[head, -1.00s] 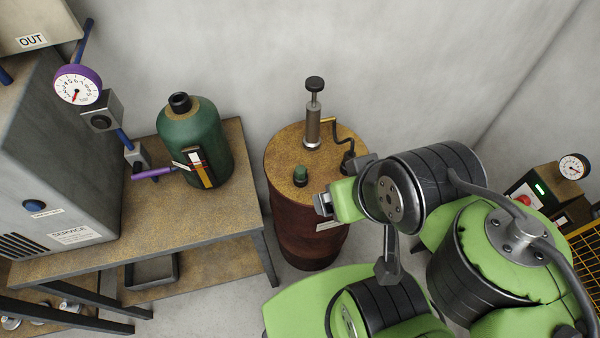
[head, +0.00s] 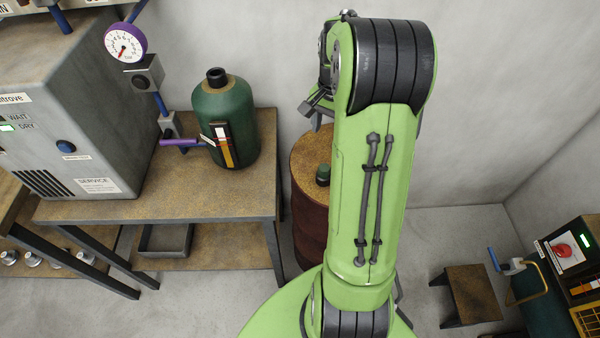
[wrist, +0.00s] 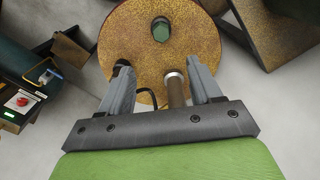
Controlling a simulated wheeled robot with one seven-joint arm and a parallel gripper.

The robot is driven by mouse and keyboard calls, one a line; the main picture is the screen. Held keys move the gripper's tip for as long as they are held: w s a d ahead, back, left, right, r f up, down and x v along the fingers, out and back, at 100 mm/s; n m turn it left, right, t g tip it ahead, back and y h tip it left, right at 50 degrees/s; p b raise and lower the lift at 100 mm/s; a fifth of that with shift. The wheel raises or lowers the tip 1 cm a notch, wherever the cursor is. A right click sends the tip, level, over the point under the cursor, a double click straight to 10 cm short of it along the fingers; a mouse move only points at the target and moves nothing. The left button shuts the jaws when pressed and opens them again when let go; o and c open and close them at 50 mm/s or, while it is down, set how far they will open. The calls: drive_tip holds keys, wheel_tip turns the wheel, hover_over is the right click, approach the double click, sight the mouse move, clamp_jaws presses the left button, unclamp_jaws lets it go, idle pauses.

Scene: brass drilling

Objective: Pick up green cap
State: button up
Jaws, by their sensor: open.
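The green cap (head: 323,174) is a small dark green cap standing on the rusty, yellow-brown top of a barrel (head: 310,212). In the wrist view the cap (wrist: 160,31) shows at the top middle, ahead of the fingertips and roughly centred between them. My gripper (wrist: 158,67) is open over the barrel top, and the cap is apart from both fingers. In the head view my raised arm hides most of the gripper and much of the barrel.
A hand pump (wrist: 176,88) on the barrel shows between my fingers in the wrist view, nearer than the cap, with a dark hose beside it. A green bottle (head: 227,125) stands on the table (head: 170,203) left of the barrel. A small stool (head: 470,293) stands at right.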

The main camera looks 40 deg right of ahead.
drive_tip(key=b, duration=0.3)
approach(325, 166)
drive_tip(key=f, duration=0.5)
drive_tip(key=shift+s+a+f, duration=0.1)
drive_tip(key=shift+s+f, duration=0.05)
drive_tip(key=shift+s, duration=0.05)
wheel_tip(325, 166, down, 5)
drive_tip(key=shift+w+f+b, duration=0.1)
drive_tip(key=shift+w+b, duration=0.05)
drive_tip(key=shift+b, duration=0.85)
drive_tip(key=c, duration=1.1)
drive_tip(key=shift+o, duration=0.2)
wheel_tip(325, 166, up, 10)
drive_tip(key=p, duration=0.3)
drive_tip(key=shift+r, duration=0.2)
